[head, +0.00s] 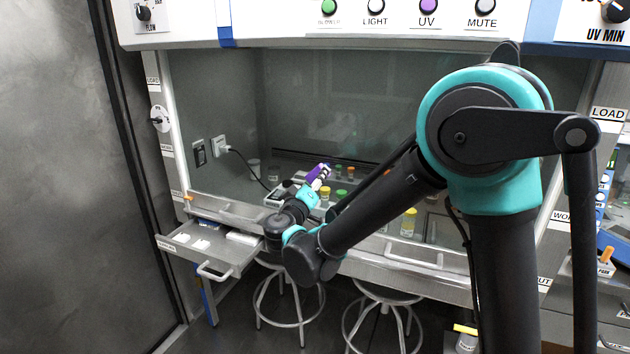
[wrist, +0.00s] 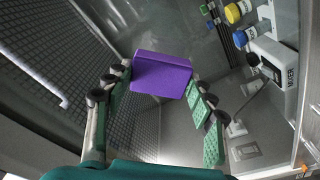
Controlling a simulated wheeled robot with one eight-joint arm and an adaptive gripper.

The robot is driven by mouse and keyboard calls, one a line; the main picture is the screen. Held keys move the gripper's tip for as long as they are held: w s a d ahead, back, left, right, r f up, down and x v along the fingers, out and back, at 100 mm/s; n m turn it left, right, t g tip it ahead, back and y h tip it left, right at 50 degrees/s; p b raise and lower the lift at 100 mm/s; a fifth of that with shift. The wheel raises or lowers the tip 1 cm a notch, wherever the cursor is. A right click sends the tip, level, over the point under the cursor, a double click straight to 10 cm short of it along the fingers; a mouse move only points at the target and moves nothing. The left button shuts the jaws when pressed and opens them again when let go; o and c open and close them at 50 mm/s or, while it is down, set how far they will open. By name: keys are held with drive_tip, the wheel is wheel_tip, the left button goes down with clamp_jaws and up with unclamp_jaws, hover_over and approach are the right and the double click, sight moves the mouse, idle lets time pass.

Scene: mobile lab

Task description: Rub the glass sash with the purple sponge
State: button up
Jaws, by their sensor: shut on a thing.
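The glass sash (head: 330,100) is the large clear pane across the front of the cabinet in the head view. My gripper (head: 319,176) is in front of its lower middle part. It is shut on the purple sponge (head: 314,173), of which only a small part shows there. In the wrist view the sponge (wrist: 161,74) is a purple block between the fingers of my gripper (wrist: 158,80). Its outer face points away from me. I cannot tell whether the sponge touches the glass.
An open drawer (head: 212,248) with a handle sticks out at lower left. Stools (head: 285,310) stand below the cabinet. Yellow-capped and green-capped bottles and a white device (wrist: 272,62) show beyond the glass. A metal handle (head: 413,255) is on the lower front.

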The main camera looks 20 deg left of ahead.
sight(333, 173)
drive_tip(key=shift+w, duration=1)
drive_tip(key=shift+d, duration=0.1)
drive_tip(key=shift+s+d, duration=0.15)
drive_tip(key=shift+d, duration=0.8)
drive_tip(key=shift+s+d, duration=0.15)
drive_tip(key=shift+d, duration=0.8)
drive_tip(key=shift+w, duration=0.15)
drive_tip(key=shift+w+a, duration=0.15)
drive_tip(key=shift+a, duration=0.7)
drive_tip(key=shift+w+a, duration=0.15)
drive_tip(key=shift+a, duration=0.95)
drive_tip(key=shift+c, duration=0.9)
